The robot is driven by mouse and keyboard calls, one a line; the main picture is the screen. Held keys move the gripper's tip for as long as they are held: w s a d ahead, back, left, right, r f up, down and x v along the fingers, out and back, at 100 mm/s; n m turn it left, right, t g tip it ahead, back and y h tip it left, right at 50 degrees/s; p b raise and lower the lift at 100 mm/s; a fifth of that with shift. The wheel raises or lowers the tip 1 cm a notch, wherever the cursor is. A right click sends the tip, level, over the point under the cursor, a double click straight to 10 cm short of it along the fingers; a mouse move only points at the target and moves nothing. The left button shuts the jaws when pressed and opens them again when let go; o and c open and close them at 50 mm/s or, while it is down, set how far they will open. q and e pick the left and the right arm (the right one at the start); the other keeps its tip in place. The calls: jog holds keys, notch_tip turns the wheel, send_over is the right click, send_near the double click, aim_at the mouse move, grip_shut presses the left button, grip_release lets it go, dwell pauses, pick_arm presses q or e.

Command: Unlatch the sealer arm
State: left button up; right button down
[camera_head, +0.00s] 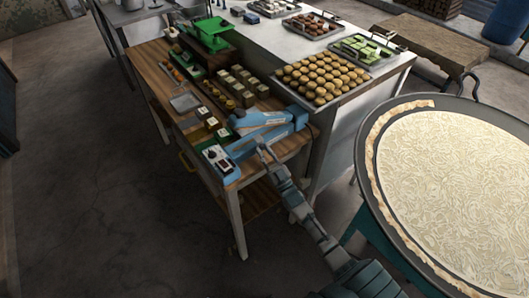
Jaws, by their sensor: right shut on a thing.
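A blue sealer with a pale control panel (215,155) sits on the near corner of the wooden table. Its blue sealer arm (262,122) lies low along the body, slanting up toward the right. My right arm comes in from the bottom right. My right gripper (262,145) is at the near side of the sealer arm and is shut on it. The fingertips are small here, and the exact grip point and the latch cannot be made out. My left gripper is not in view.
A metal counter (262,45) with trays of pastries stands behind. A large round pan (365,170) fills the right side. The floor at left is clear.

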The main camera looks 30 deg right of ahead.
dwell(0.8)
jog(key=c, duration=1)
grip_release()
jog(key=shift+f, duration=0.1)
jog(key=v, duration=1.2)
